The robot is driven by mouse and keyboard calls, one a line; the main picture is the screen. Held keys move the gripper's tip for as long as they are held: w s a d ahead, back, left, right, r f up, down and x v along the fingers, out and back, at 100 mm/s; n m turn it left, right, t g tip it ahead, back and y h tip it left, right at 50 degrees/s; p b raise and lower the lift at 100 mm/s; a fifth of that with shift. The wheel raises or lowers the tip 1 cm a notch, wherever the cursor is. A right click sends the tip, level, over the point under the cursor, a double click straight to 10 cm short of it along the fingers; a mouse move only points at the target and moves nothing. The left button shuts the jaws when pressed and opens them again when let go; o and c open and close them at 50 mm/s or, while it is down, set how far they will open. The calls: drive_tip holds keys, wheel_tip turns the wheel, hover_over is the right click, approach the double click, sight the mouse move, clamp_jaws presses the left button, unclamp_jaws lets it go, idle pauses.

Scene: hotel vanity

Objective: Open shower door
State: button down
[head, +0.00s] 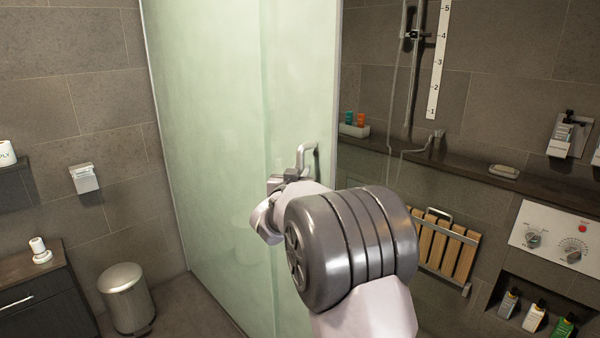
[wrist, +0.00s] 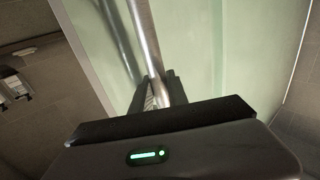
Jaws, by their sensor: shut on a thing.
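The shower door (head: 297,85) is a frosted pale green glass panel in the middle of the head view. Its free right edge stands beside the visible shower interior. A metal door handle (head: 308,150) sticks out near that edge. My gripper (head: 277,184) is at the handle, partly hidden behind my own arm. In the wrist view, my gripper (wrist: 160,92) has its two dark fingers on either side of the metal handle bar (wrist: 145,38), shut on it. The green glass (wrist: 215,50) lies behind. The handle's lower end is hidden by my gripper.
A fixed glass panel (head: 205,120) stands left of the door. A pedal bin (head: 126,297) and dark cabinet (head: 45,295) are at the lower left. Inside the shower are a slatted wooden seat (head: 440,248), a control panel (head: 556,238) and several bottles in a niche.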

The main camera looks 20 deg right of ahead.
drive_tip(key=shift+f, duration=0.2)
drive_tip(key=c, duration=1.3)
unclamp_jaws()
drive_tip(key=shift+a, duration=0.1)
drive_tip(key=shift+r, duration=0.15)
drive_tip(key=p+v, duration=0.1)
drive_tip(key=v, duration=1.6)
drive_tip(key=shift+s+a+p, duration=0.15)
drive_tip(key=shift+s+p, duration=0.05)
drive_tip(key=shift+p, duration=0.2)
